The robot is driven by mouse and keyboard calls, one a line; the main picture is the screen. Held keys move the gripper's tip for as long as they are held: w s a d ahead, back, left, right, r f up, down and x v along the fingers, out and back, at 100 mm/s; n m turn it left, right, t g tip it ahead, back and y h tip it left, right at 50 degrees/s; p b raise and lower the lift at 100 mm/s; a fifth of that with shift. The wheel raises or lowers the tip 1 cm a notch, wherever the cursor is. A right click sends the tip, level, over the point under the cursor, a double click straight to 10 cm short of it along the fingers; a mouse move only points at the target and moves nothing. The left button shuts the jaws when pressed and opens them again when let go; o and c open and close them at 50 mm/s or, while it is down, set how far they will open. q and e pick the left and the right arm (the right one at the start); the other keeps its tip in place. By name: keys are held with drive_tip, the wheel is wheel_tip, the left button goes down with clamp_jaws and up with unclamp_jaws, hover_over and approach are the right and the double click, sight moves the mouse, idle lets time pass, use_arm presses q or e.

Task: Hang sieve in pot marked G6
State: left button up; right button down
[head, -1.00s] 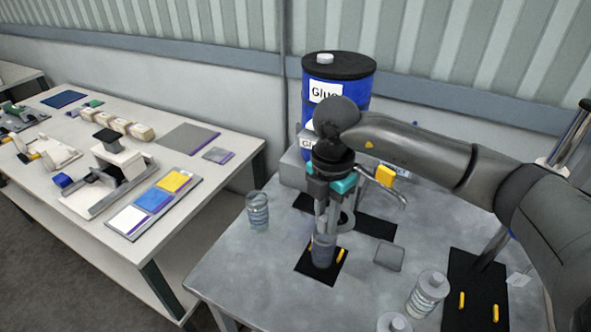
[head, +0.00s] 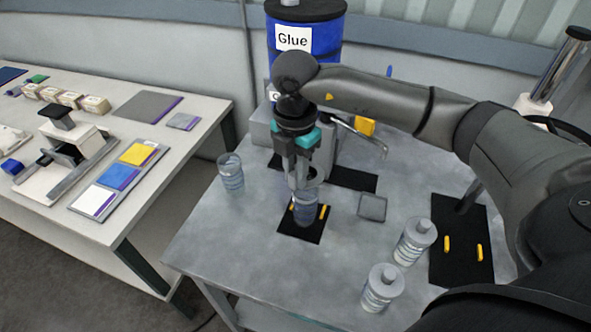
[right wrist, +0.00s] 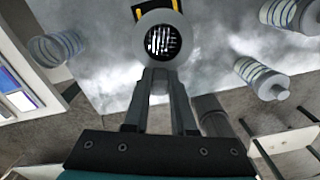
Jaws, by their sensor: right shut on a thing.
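My right gripper (head: 300,180) points down over the grey table and is shut on the sieve. In the right wrist view the sieve (right wrist: 163,38) is a round grey ring with a dark, striped mesh inside, just beyond the fingertips (right wrist: 156,75). Below the gripper a clear banded pot (head: 306,210) stands on a black mat between two yellow pegs. I cannot tell whether the sieve rests in this pot or is just above it. An open banded pot (head: 231,173) stands to the left. No G6 mark is readable. My left gripper is not in view.
A small grey square (head: 372,207) lies right of the mat. A black mat with yellow pegs (head: 462,245) is further right. A blue Glue drum (head: 310,45) stands behind. Free table lies at front left.

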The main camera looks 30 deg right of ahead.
sight(295, 188)
drive_tip(key=shift+f+b, duration=1.5)
drive_tip(key=shift+f, duration=0.75)
drive_tip(key=c, duration=0.7)
unclamp_jaws()
drive_tip(key=shift+o, duration=0.2)
wheel_tip(295, 188, up, 15)
drive_tip(key=shift+r+p, duration=0.2)
drive_tip(key=shift+p, duration=0.1)
